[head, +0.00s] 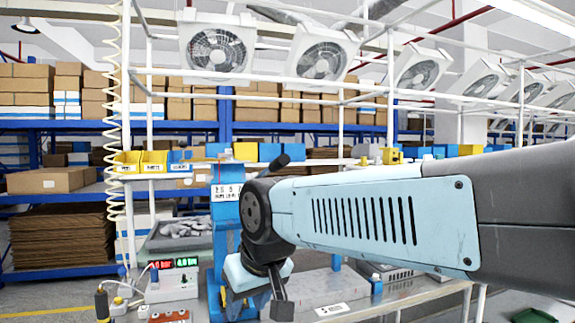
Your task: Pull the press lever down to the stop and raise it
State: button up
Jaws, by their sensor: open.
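The blue press (226,222) stands upright on the bench left of centre, with a white number label on its front. A black handle with a rounded end (282,161), apparently the press lever, sticks up to the right from behind my arm's joint. The rest of the lever is hidden by my arm. My gripper (277,296) points down in front of the press's lower part, well below the black handle. It is open, with one dark finger clearly seen and nothing visible in it. I cannot tell whether it touches the press.
A grey tray of metal parts (180,236) sits left of the press. A white box with lit displays (172,284) stands at the front left, near a coiled hose (116,130). Yellow and blue bins line the back.

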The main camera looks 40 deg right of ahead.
aim_at(283, 161)
jog(key=z, duration=0.65)
jog(key=k, duration=0.7)
jog(key=z, duration=0.45)
